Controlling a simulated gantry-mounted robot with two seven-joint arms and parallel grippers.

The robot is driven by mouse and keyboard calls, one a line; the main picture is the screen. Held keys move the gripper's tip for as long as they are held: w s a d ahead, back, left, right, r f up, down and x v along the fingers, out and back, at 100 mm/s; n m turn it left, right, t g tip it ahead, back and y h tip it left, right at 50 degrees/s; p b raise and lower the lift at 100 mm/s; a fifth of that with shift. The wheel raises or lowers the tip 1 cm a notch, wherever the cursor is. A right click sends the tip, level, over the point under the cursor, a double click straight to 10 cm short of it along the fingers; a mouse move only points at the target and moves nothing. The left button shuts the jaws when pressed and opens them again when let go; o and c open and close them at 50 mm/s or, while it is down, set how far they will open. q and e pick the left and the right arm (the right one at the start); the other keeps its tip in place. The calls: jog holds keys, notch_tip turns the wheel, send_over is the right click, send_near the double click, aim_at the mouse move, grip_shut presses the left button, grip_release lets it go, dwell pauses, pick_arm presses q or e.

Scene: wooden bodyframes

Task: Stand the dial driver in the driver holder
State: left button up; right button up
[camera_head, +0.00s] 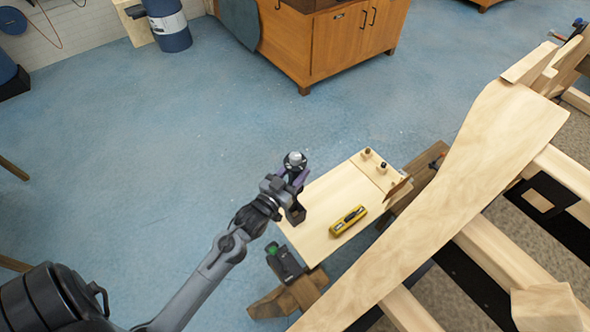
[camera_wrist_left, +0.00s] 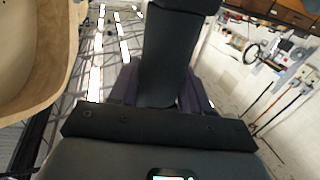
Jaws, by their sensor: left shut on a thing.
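My left gripper (camera_head: 291,187) is shut on a dark thing with a round silver-grey end, which I take to be the dial driver (camera_head: 294,160). It is held above the left edge of the small wooden table, with the round end up. In the left wrist view the dark body of the driver (camera_wrist_left: 170,55) stands between the purple fingers; its far end is cut off by the frame. A pale wooden block (camera_head: 378,174) at the table's back right edge, with small dark-topped pegs, may be the driver holder; its openings cannot be made out. My right gripper is not in view.
The small table (camera_head: 318,217) carries a yellow level (camera_head: 348,220). A dark tool with a green part (camera_head: 283,261) is below its front left edge. A long curved wooden beam (camera_head: 447,210) rises along the right. The blue floor is open on the left.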

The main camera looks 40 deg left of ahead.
pick_arm(q)
jog(key=shift+f+b, duration=0.5)
jog(key=shift+f, duration=0.6)
jog(key=shift+f+b, duration=1.65)
jog(key=shift+f, duration=1.5)
jog(key=shift+f+b, duration=0.85)
jog(key=shift+f, duration=0.7)
jog(key=shift+f+b, duration=0.85)
jog(key=shift+f, duration=1.15)
jog(key=shift+f, duration=0.45)
